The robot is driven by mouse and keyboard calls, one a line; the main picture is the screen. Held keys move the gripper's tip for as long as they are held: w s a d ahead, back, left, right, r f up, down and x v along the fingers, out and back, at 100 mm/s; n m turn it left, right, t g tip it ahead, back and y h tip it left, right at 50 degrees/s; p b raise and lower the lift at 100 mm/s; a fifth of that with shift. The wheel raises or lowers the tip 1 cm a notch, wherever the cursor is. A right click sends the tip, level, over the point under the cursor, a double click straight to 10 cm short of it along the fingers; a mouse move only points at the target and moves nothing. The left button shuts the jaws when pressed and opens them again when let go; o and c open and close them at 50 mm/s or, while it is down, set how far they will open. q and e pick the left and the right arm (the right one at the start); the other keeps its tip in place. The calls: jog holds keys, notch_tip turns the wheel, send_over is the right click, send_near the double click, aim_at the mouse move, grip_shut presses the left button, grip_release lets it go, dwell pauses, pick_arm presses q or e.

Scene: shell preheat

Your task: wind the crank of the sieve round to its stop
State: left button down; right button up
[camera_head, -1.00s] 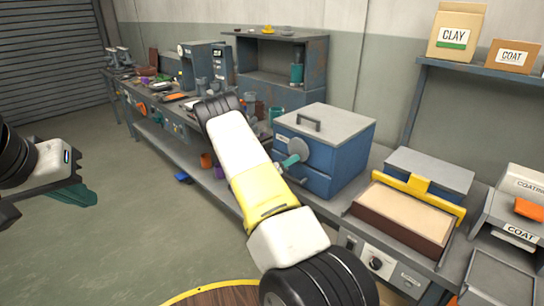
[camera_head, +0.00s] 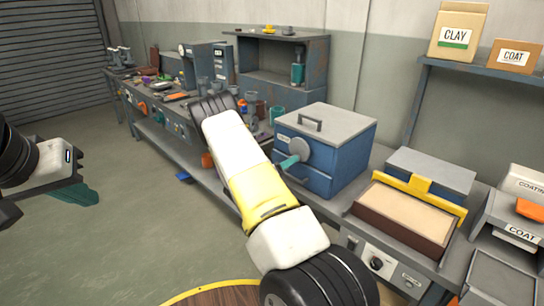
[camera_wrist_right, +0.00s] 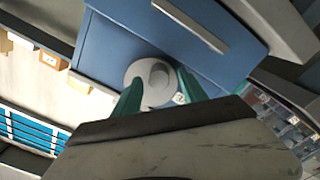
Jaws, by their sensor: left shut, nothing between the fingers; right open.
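A blue box with a grey lid (camera_head: 338,119) stands on the bench; I take it as the sieve. A round grey crank hub (camera_head: 300,149) is on its front, and the right wrist view shows it too (camera_wrist_right: 158,88). My right gripper (camera_head: 289,161) is at this hub, largely hidden behind my right arm in the head view. In the right wrist view its teal fingers (camera_wrist_right: 158,76) are apart, one on each side of the hub. I cannot tell whether they touch it. My left gripper (camera_head: 84,195) is shut and empty over the floor at the left.
Grey trays marked COAT (camera_head: 520,233) are at the far right. A shelf unit (camera_head: 285,65) and cluttered bench run to the back left.

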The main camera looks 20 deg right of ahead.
jog(key=v, duration=0.5)
jog(key=shift+s+a, duration=0.1)
jog(key=shift+a, duration=0.2)
jog(key=s+r+m+g+y, duration=0.2)
jog(key=s+r+g+y, duration=0.5)
jog(key=s+r, duration=0.7)
jog(key=s+a+r+n+t+y, duration=0.3)
jog(key=s+a+r+y, duration=0.3)
jog(key=s+a, duration=0.3)
jog(key=s+a+r+n+t+y, duration=0.3)
jog(key=s+a+r+n+y, duration=0.1)
jog(key=s+a+r, duration=0.3)
jog(key=s+a+y, duration=0.1)
jog(key=s+a, duration=0.1)
jog(key=a, duration=0.2)
jog(key=shift+s+r+y, duration=0.25)
jog(key=shift+r+y, duration=0.15)
